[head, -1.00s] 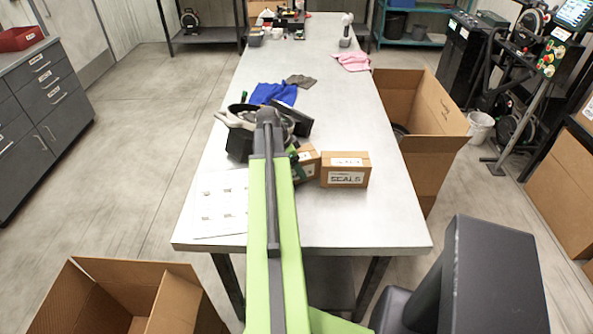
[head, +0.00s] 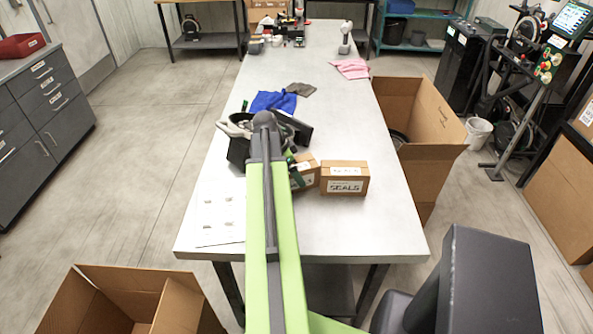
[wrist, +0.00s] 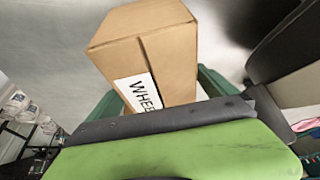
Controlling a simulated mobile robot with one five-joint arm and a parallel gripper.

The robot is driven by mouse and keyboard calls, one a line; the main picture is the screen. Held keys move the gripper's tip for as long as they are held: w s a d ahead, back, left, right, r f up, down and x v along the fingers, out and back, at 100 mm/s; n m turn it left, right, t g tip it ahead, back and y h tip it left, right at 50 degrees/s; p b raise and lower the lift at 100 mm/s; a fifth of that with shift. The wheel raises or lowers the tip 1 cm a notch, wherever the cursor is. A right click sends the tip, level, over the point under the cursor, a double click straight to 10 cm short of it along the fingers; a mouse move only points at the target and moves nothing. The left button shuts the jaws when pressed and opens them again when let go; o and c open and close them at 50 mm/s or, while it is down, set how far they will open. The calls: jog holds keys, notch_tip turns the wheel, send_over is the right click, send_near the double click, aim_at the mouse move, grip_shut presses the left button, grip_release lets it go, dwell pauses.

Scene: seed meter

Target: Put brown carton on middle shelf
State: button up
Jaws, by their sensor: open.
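A brown carton with a white label starting "WHEE" (wrist: 150,55) fills the middle of the wrist view. In the head view a small brown carton (head: 306,172), partly hidden by my arm, stands on the table beside another brown carton labelled "SEALS" (head: 344,180). My gripper (wrist: 157,92) is open, with green finger parts showing on both sides of the carton. Contact between fingers and carton cannot be told. In the head view the gripper is mostly hidden behind my arm. I cannot tell which shelf is the middle one.
A black device (head: 238,150) stands left of the cartons, with a blue cloth (head: 273,101) behind it. A white sheet (head: 218,212) lies at the table's (head: 330,230) near left. Open boxes stand at right (head: 428,125) and lower left (head: 130,300). A teal rack (head: 425,45) is at the back.

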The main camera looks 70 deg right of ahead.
jog(key=p+v, duration=0.6)
jog(key=v, duration=0.2)
jog(key=shift+a+r+p, duration=0.1)
jog(key=shift+r+p, duration=0.3)
jog(key=shift+w+a+r+p, duration=0.2)
jog(key=shift+r+p, duration=0.2)
jog(key=shift+f, duration=0.1)
jog(key=w+a+f+n+t, duration=0.1)
jog(key=w+a+n+t, duration=0.1)
jog(key=w+a+n, duration=1.4)
jog(key=w+a+n+y, duration=0.1)
jog(key=w+a+n, duration=0.2)
jog(key=a, duration=1)
jog(key=w+a+n+y, duration=0.1)
jog(key=w+a+n, duration=0.3)
jog(key=a, duration=1)
jog(key=w+a+n+t+y, duration=0.1)
jog(key=w+a+n, duration=0.2)
jog(key=a, duration=1.1)
jog(key=shift+w+a+f+n, duration=0.25)
jog(key=shift+w+f+n, duration=0.15)
jog(key=shift+n, duration=0.2)
jog(key=shift+o, duration=0.4)
